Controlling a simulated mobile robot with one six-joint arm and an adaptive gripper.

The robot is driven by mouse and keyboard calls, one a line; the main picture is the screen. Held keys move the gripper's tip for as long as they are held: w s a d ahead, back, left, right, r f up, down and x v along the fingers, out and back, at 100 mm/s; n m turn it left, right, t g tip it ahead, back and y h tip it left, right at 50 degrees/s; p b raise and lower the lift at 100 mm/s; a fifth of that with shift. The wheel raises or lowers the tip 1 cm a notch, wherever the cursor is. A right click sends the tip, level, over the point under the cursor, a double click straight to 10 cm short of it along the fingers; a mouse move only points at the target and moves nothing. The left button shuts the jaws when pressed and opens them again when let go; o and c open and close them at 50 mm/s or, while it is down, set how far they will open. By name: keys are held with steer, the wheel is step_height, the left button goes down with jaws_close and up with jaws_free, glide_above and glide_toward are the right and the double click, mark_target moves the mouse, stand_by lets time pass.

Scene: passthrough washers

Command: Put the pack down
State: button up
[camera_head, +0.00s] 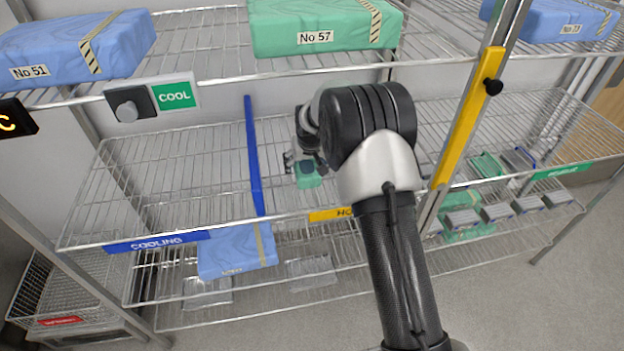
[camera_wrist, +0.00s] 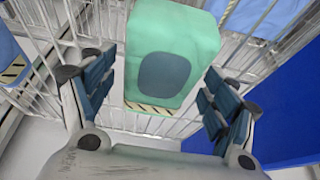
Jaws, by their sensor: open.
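A green wrapped pack (camera_head: 309,181) shows partly in the head view on the middle wire shelf (camera_head: 180,190), right of the blue divider strip (camera_head: 253,155). My arm hides the rest of it. In the wrist view the same pack (camera_wrist: 146,35) has a dark rounded patch and a striped tape end, with shelf wires around it. My gripper (camera_head: 303,160) is at the pack. In the wrist view its fingers (camera_wrist: 158,85) are spread on either side of the pack, with gaps at both sides. Whether its underside fully rests on the wires is hard to tell.
Blue and green packs (camera_head: 325,28) stand on the shelf above. A blue pack (camera_head: 236,250) lies on the shelf below. A yellow-marked post (camera_head: 465,120) stands right of my arm. The middle shelf's left part, above the COOLING label (camera_head: 155,242), is bare.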

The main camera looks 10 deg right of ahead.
mark_target(306, 164)
steer(key=v, duration=0.4)
steer(key=shift+r+p, duration=0.3)
steer(key=shift+p, duration=0.1)
steer(key=s, duration=1.1)
steer(key=shift+s+f+p, duration=0.3)
steer(key=shift+f, duration=0.05)
steer(key=s+r, duration=2)
steer(key=s, duration=0.1)
steer(key=s+r, duration=0.1)
steer(key=s, duration=1.1)
steer(key=shift+d, duration=0.35)
step_height(306, 164, down, 2)
steer(key=shift+f+b, duration=0.1)
steer(key=shift+b, duration=1.15)
